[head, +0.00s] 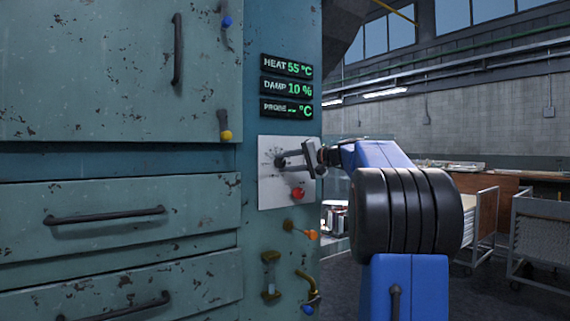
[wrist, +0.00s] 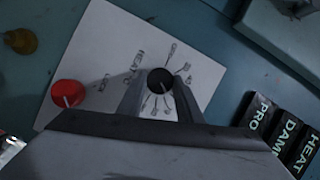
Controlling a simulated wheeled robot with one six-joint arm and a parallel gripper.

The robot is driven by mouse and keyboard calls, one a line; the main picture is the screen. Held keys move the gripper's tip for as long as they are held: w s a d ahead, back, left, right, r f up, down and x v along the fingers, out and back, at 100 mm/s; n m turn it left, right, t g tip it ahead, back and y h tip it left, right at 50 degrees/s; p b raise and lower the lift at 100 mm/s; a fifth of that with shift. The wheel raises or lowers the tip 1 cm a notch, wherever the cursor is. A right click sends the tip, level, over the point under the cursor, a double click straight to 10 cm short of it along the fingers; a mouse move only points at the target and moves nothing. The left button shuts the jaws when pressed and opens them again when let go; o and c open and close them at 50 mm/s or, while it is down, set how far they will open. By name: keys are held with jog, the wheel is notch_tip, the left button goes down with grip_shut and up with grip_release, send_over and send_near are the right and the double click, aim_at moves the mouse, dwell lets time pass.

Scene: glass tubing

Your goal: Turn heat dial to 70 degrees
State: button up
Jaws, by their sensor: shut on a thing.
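The heat dial is a round black knob with a pale pointer line; in the wrist view the black dial (wrist: 160,80) sits on a white panel (wrist: 105,35) with printed marks around it. My gripper (wrist: 155,92) has its two fingers on either side of this dial, shut on it. In the head view my gripper (head: 299,158) reaches the white panel (head: 268,196) from the right, and the fingers partly hide the dial. The heat display (head: 287,66) reads 55 °C.
A red knob (head: 298,193) sits below the dial on the same panel. Under it are an orange-tipped lever (head: 311,235) and a brass handle (head: 270,275). The damp display (head: 287,88) reads 10 %. Drawers fill the left; carts stand at the right.

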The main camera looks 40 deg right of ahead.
jog(key=shift+f+m+y, duration=0.1)
jog(key=shift+m+y, duration=0.2)
jog(key=shift+m, duration=0.3)
jog(key=shift+t, duration=0.3)
jog(key=o, duration=1)
jog(key=shift+d, duration=0.1)
jog(key=shift+o, duration=0.2)
jog(key=v, duration=1.7)
jog(key=shift+s, duration=0.2)
jog(key=shift+d, duration=0.1)
